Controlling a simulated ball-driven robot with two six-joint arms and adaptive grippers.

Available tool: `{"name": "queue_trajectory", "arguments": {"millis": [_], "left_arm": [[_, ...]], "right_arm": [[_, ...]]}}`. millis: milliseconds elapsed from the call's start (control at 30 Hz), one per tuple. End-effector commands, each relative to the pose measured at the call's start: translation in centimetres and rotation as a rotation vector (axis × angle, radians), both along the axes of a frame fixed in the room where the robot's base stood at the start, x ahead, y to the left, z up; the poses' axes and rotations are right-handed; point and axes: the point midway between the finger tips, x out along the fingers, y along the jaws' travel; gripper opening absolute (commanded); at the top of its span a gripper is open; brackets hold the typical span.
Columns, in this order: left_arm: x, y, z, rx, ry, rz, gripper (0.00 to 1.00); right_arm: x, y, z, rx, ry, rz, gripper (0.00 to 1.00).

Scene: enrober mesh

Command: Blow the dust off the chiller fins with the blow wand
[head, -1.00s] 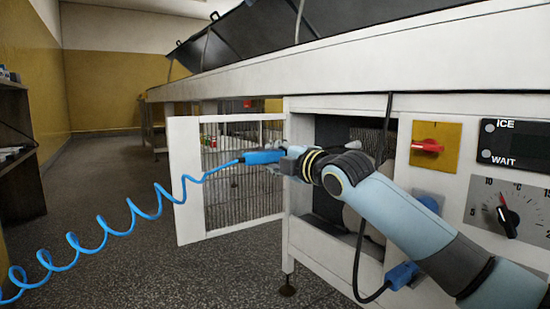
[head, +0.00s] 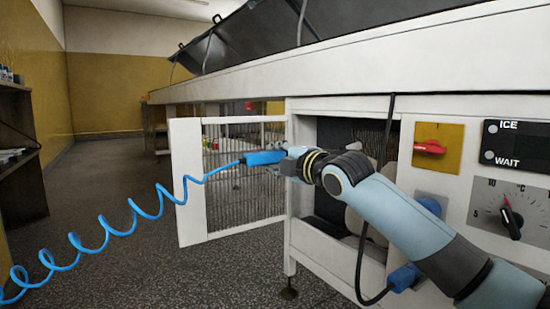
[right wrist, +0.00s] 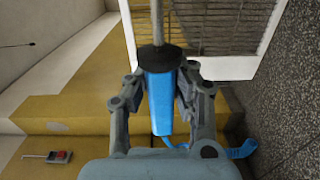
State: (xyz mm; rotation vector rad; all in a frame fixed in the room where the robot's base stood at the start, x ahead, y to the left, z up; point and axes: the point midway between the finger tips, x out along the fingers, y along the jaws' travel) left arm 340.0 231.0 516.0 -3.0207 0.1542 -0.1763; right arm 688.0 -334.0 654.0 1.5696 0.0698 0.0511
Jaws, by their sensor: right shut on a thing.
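The blow wand (head: 265,157) has a blue body and is held level in front of the open door. My right gripper (head: 286,162) is shut on it. In the right wrist view the blue wand body (right wrist: 158,105) sits between the two fingers (right wrist: 160,82), with a black collar and a thin metal tube running up past the frame's top edge. The tube's tip is hidden in the head view. The chiller fins (head: 374,143) seem to be the dark ribbed surface inside the cabinet opening, partly hidden by my right arm. My left gripper is not in view.
A white-framed mesh door (head: 187,190) stands open left of the cabinet opening. A coiled blue hose (head: 100,230) trails left from the wand. A black cable (head: 358,270) hangs before the cabinet. A red switch (head: 430,147) and dial (head: 511,222) are at right. The floor at left is clear.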

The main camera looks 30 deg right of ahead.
Motion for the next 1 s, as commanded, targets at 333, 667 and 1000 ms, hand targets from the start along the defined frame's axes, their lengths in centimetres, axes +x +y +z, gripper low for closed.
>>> {"name": "queue_trajectory", "arguments": {"millis": [333,667,1000], "left_arm": [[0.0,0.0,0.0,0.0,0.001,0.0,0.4],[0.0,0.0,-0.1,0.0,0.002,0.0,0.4],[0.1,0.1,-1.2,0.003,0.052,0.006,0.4]], "right_arm": [[0.0,0.5,0.0,0.003,-0.002,0.001,0.0],[-0.3,4.0,0.1,0.005,-0.003,0.001,0.0],[-0.4,5.1,0.4,0.0,0.003,0.003,0.0]]}}
